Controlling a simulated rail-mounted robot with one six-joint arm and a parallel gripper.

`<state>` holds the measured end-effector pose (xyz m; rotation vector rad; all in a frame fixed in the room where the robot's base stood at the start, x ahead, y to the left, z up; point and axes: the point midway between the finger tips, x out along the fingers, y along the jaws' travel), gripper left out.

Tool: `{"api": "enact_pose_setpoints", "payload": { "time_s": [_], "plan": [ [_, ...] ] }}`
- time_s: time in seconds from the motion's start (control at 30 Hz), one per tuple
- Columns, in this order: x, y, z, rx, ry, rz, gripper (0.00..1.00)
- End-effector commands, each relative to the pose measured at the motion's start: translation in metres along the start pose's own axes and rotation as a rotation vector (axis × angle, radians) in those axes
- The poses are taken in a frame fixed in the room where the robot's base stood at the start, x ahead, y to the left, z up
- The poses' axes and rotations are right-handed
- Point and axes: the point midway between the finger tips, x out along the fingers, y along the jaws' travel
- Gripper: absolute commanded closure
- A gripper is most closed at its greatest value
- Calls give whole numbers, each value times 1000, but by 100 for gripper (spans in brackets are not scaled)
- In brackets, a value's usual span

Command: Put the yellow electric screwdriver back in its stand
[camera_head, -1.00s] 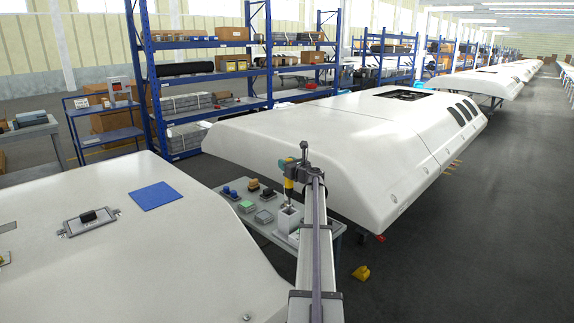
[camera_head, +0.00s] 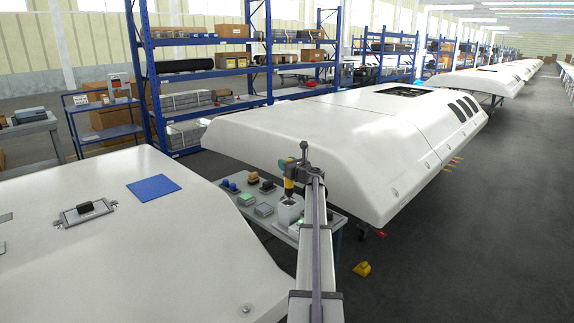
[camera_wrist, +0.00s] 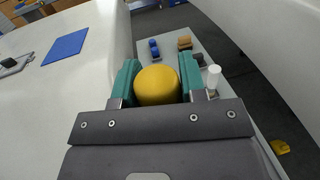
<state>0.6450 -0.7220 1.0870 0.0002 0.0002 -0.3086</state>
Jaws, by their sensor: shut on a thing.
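The yellow electric screwdriver (camera_head: 289,187) hangs upright from my gripper (camera_head: 290,174), seen in the head view. In the wrist view its round yellow end (camera_wrist: 157,86) sits between the two teal fingers of my gripper (camera_wrist: 159,76), which are shut on it. The stand, a light grey box with a dark opening (camera_head: 289,212), is directly below the screwdriver. The screwdriver's lower end is at the stand's top; I cannot tell how far inside it is. In the wrist view the stand is hidden behind the gripper and screwdriver.
The small grey table (camera_head: 335,221) also bears blue, dark, orange and green items, left of and behind the stand. A white cylinder (camera_wrist: 214,77) stands near the right finger. White shells (camera_head: 340,130) flank the table. A yellow object (camera_head: 362,269) lies on the floor.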

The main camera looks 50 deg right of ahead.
Motion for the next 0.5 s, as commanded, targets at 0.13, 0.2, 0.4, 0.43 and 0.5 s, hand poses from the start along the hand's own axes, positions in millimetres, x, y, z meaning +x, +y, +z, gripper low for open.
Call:
{"api": "enact_pose_setpoints", "payload": {
  "time_s": [0.13, 0.2, 0.4, 0.43, 0.5],
  "plan": [
    [0, 0, -10, 0, 0, 0, 100],
    [0, 0, -14, 0, 0, 0, 100],
    [0, 0, -24, 0, 0, 0, 100],
    [0, 0, -25, 0, 0, 0, 100],
    [0, 0, -28, 0, 0, 0, 100]
  ]
}}
